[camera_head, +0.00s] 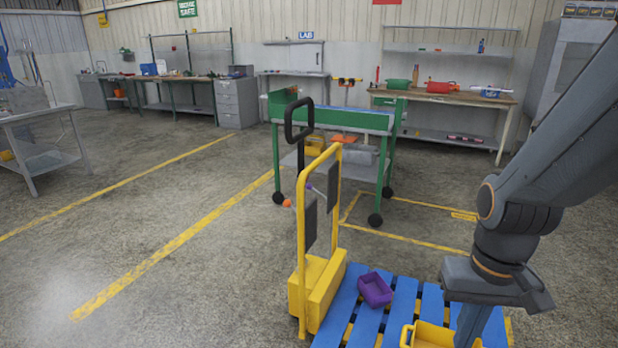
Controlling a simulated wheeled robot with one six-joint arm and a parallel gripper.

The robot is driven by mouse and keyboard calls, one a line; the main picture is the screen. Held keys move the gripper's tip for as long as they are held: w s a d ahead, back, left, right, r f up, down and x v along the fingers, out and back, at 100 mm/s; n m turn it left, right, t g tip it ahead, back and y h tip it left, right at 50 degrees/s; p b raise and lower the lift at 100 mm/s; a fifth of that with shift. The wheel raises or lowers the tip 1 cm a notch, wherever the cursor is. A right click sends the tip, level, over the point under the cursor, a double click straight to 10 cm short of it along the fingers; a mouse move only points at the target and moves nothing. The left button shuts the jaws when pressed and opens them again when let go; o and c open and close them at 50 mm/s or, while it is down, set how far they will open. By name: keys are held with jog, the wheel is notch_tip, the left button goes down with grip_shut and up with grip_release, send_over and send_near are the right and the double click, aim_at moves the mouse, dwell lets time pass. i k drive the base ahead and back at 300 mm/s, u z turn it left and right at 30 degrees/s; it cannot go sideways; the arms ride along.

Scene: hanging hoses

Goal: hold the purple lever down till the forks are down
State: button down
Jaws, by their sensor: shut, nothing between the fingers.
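A yellow pallet stacker (322,290) with a black loop handle (299,120) stands at the centre. A small purple lever knob (308,187) shows on its mast, beside an orange knob (287,203). A blue pallet (343,306) lies against the stacker's right side. The forks are not visible, so I cannot tell their height. My gripper (472,333) is at the lower right, shut and empty, pointing down over the pallet beside a yellow crate. It is well to the right of the purple lever and apart from it.
A purple bin (375,289) and the yellow crate (432,335) sit on the pallet. A green wheeled cart (345,120) stands just behind the stacker. Workbenches line the back wall. The concrete floor (180,270) left of the stacker is clear.

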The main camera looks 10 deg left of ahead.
aim_at(309, 187)
jog(key=u, duration=1.55)
jog(key=i, duration=4.05)
jog(key=z, duration=3.25)
